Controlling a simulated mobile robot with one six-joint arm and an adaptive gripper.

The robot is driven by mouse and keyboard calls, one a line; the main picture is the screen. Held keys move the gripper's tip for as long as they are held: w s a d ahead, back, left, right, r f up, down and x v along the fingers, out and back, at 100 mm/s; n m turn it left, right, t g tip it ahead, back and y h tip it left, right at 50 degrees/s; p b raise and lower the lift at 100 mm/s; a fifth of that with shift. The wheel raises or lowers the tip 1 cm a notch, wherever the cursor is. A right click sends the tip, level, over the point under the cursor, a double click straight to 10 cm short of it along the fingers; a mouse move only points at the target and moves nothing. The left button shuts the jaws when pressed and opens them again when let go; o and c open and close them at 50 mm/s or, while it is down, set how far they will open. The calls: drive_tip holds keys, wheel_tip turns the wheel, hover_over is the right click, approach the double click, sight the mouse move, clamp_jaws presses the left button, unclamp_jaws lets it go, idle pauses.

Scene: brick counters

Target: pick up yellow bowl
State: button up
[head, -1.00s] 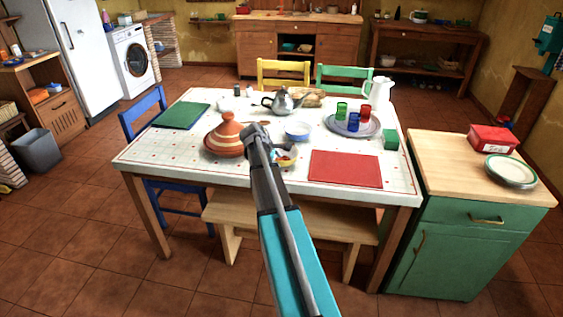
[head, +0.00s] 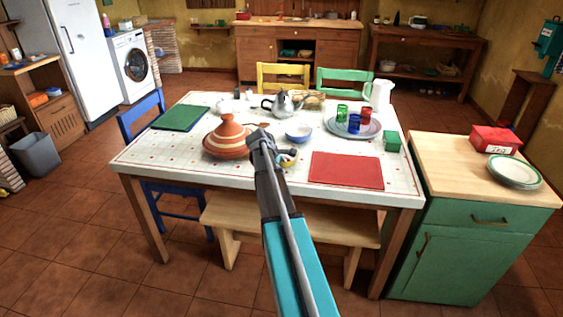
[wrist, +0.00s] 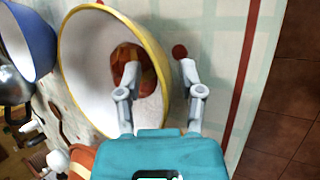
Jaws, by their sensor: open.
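The yellow bowl (head: 291,157) is on the white tiled table (head: 240,182), partly hidden behind my arm in the head view. In the wrist view it shows large, with a yellow rim, a white inside and a brown-orange patch at its bottom (wrist: 80,62). My gripper (wrist: 158,71) is open and straddles the rim: the left finger is over the inside of the bowl, the right finger is outside it. No contact with the rim is clear. In the head view the fingers are hard to make out.
A striped tagine (head: 228,138) stands just left of my arm. A blue-and-white bowl (head: 299,133) is close behind the yellow bowl, with a metal teapot (head: 283,104) beyond. A red placemat (head: 346,170) lies to the right. A tray (head: 368,130) holds coloured cups.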

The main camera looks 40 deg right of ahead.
clamp_jaws()
drive_tip(key=shift+r, duration=0.2)
idle(0.5)
wheel_tip(320, 180, up, 2)
drive_tip(key=shift+p, duration=1.2)
drive_tip(key=s+a+r+p, duration=0.6)
drive_tip(key=a+r+p, duration=0.4)
drive_tip(key=a, duration=0.2)
drive_tip(key=shift+a+r+p, duration=0.3)
drive_tip(key=shift+a, duration=0.05)
